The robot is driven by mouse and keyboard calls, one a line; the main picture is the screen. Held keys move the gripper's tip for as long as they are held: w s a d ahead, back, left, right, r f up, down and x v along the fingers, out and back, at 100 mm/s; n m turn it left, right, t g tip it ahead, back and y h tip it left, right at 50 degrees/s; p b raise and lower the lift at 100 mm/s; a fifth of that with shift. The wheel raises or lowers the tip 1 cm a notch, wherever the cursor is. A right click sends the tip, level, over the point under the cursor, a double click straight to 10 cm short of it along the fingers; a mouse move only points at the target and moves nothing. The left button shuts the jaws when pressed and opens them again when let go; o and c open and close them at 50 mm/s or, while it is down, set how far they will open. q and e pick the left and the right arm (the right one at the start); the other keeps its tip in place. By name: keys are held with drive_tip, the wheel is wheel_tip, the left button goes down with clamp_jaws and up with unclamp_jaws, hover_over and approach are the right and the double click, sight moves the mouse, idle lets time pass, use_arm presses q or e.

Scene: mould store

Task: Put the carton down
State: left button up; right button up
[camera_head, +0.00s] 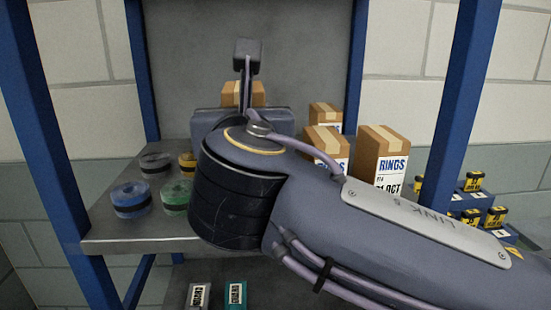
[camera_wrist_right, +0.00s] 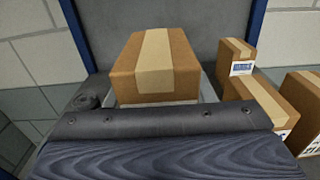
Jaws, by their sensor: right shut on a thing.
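A brown carton (camera_head: 243,93) with a pale tape strip shows just beyond my right gripper (camera_head: 242,110) in the head view. My right gripper is shut on this carton. The carton (camera_wrist_right: 155,65) also shows in the right wrist view, with its taped top and near side visible. My gripper and arm hide its lower part in the head view, and I cannot tell whether its underside touches the shelf (camera_head: 115,238). My left gripper is not in view.
Several similar cartons labelled RINGS (camera_head: 384,160) stand right of the held one. Rolls of tape, one blue (camera_head: 131,199) and one green (camera_head: 175,196), lie at the left. Blue posts (camera_head: 45,130) frame the shelf. Small black-yellow items (camera_head: 474,182) sit at far right.

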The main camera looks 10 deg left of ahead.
drive_tip(key=w+f, duration=0.2)
drive_tip(key=f, duration=0.1)
drive_tip(key=w+f, duration=0.1)
drive_tip(key=shift+w+a+f+b, duration=0.2)
drive_tip(key=shift+a+f+b, duration=0.05)
drive_tip(key=shift+b, duration=0.1)
drive_tip(key=shift+w+f+b, duration=0.2)
drive_tip(key=shift+f+b, duration=0.2)
drive_tip(key=shift+f, duration=1.35)
drive_tip(key=shift+f, duration=0.1)
drive_tip(key=o, duration=1.2)
drive_tip(key=shift+c, duration=0.2)
drive_tip(key=shift+s, duration=0.1)
drive_tip(key=b+v, duration=0.1)
drive_tip(key=v, duration=1)
drive_tip(key=shift+s, duration=0.35)
drive_tip(key=shift+d, duration=0.15)
